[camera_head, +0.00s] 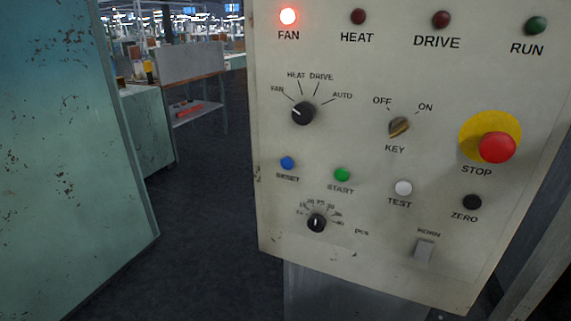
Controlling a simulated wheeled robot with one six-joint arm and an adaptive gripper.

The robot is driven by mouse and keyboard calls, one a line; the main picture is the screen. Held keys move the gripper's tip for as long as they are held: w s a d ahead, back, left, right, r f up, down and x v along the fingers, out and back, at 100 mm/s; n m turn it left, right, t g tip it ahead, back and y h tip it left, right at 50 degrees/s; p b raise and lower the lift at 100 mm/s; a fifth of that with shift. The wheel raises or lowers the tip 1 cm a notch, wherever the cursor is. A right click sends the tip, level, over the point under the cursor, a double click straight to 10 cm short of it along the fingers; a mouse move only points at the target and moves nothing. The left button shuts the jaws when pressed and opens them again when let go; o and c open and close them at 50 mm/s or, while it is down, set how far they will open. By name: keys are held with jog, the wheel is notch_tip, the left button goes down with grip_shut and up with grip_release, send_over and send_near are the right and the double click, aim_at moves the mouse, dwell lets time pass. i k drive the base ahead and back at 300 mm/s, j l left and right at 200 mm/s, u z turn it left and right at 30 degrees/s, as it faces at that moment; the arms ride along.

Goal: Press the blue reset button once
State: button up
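The blue reset button (287,163) is a small round button on the left side of a cream control panel (345,250), above the label RESET. The panel looks slightly tilted in the head view. No finger or tool touches the button, and nothing covers it. My gripper is not in view.
Close to the blue button are the green START button (342,174), the mode dial (303,113) and the lower pcs dial (316,223). A red STOP button (497,147) sits at right. The FAN lamp (288,17) glows red. A teal cabinet (65,150) stands at left.

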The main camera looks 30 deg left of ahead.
aim_at(287, 163)
jog(key=l+u, duration=0.2)
jog(key=u, duration=0.2)
jog(key=i+l+u, duration=0.1)
jog(key=u, duration=0.3)
jog(key=l+u, duration=0.4)
jog(key=i+u, duration=0.1)
jog(key=u, duration=0.8)
jog(key=i+u, duration=0.15)
jog(key=u, duration=0.3)
